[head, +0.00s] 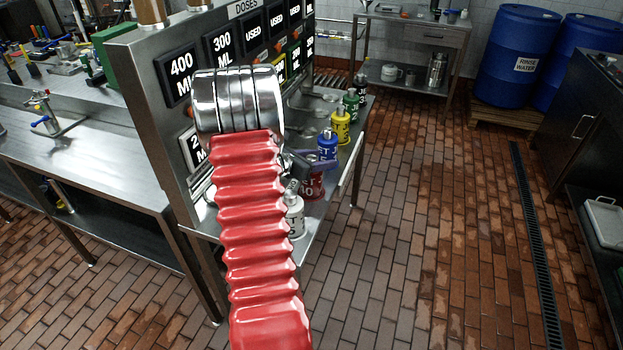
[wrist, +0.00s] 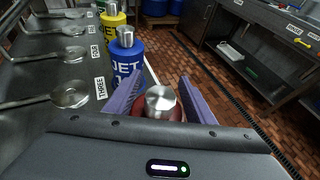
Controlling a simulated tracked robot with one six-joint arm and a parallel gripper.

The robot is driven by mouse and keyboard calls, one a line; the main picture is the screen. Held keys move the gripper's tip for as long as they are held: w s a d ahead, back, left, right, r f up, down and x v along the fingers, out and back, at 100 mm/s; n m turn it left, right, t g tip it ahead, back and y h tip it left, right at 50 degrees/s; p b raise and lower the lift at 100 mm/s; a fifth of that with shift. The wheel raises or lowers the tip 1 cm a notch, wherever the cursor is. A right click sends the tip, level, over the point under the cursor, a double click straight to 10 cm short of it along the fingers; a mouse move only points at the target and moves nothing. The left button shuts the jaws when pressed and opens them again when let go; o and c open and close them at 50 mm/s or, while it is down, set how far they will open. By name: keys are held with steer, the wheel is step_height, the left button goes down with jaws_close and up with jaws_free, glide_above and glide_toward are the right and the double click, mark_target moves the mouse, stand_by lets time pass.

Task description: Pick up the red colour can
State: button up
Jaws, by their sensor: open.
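The red can (head: 314,187) stands on the shelf of the metal stand, partly hidden by my arm and gripper in the head view. In the wrist view the red can (wrist: 160,100) shows its silver cap and a little of its dark red shoulder. My gripper (wrist: 157,92) is open, with one purple finger on each side of the cap. Whether the fingers touch the can cannot be told. In the head view my gripper (head: 318,161) shows only partly, at the can's top.
A blue can (head: 327,147) stands just beyond the red can, then yellow (head: 340,125), green (head: 351,103) and black (head: 361,87) cans. A white can (head: 294,217) stands nearer. Ladles (wrist: 70,95) lie left of the cans. Open tiled floor lies to the right.

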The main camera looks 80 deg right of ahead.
steer(key=shift+c, duration=0.4)
steer(key=shift+a+f, duration=0.1)
steer(key=shift+f, duration=0.05)
jaws_close()
stand_by(0.5)
